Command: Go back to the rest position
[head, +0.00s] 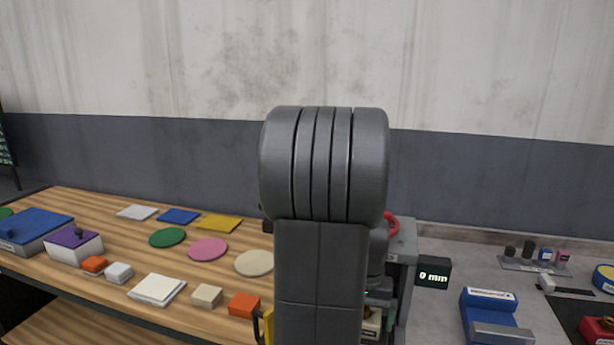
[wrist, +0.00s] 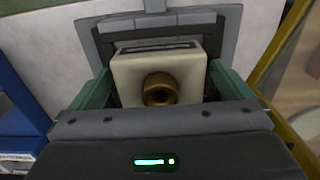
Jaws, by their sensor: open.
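In the wrist view my gripper (wrist: 160,72) is open. Its two green fingers stand left and right of a cream block (wrist: 128,72) with a round brass knob (wrist: 160,89) on its near face. Whether the fingers touch the block's sides cannot be told. The block sits in front of a grey frame (wrist: 105,32). In the head view my dark arm stands upright in the middle and hides most of the gripper and the block.
A wooden bench (head: 120,215) at left holds coloured discs, flat squares, small blocks and boxes. Right of my arm are a grey housing (head: 402,240) with a red ring, a display (head: 433,273) reading 0 mm, and a blue fixture (head: 490,305). A wall is behind.

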